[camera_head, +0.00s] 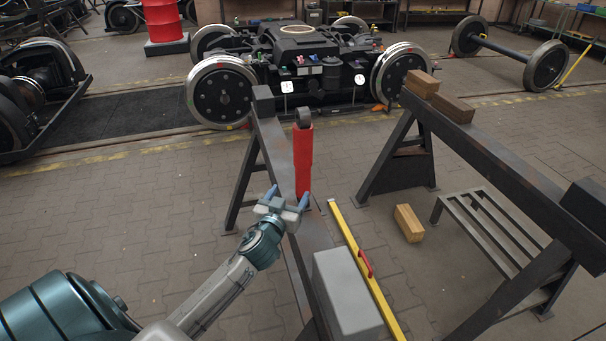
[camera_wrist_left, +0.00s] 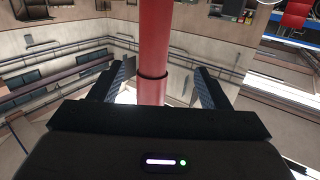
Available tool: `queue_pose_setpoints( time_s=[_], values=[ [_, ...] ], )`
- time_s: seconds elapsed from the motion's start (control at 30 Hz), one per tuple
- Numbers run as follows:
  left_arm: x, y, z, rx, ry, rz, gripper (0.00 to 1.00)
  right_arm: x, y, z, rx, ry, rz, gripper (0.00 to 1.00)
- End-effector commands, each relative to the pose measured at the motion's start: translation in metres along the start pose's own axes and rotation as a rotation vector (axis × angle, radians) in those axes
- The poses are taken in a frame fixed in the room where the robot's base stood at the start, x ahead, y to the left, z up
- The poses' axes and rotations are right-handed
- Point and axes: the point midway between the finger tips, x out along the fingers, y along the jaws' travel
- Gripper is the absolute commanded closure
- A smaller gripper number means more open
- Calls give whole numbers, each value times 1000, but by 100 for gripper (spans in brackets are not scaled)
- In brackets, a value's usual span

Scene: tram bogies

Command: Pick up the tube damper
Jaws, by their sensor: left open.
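The tube damper (camera_head: 303,160) is a red cylinder with a dark eye at its top. It stands upright on the dark beam of the left trestle (camera_head: 277,150). My left gripper (camera_head: 287,196) is open near the damper's lower part, on its near side. In the left wrist view the red damper (camera_wrist_left: 153,50) rises between the two open fingers (camera_wrist_left: 160,85), with a gap on either side. Its lower end is hidden behind my gripper in the wrist view. My right gripper does not show.
A grey box (camera_head: 345,290) sits on the near end of the beam, beside a yellow level (camera_head: 365,265). A second trestle (camera_head: 490,160) with wooden blocks (camera_head: 422,84) stands to the right. A bogie (camera_head: 305,65) is behind. Another wooden block (camera_head: 408,222) lies between the trestles.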

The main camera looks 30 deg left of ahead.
Motion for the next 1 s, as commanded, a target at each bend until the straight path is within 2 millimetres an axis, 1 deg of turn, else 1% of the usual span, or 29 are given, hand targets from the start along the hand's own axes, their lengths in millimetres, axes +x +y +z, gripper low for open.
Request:
queue_pose_setpoints(
  time_s=[0.03,0.17,0.27,0.3,0.4,0.47,0.63,0.8,0.9,1.0],
  values=[
    [7,0,-6,-2,23,11,30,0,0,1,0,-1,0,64],
    [24,1,-14,-9,48,25,30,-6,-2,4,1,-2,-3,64],
    [41,2,-15,-11,47,25,30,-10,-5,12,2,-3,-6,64],
    [47,2,-15,-10,47,25,30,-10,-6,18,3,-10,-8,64],
    [60,2,-15,-10,46,25,30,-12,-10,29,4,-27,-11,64],
    [64,3,-14,-10,46,25,30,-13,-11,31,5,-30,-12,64],
    [75,5,-16,-11,45,25,30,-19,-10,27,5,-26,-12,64],
    [99,10,-20,-10,44,25,30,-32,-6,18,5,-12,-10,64],
    [110,10,-18,-9,45,25,30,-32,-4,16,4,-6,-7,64],
    [117,10,-17,-10,45,26,30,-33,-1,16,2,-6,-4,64]
  ],
)
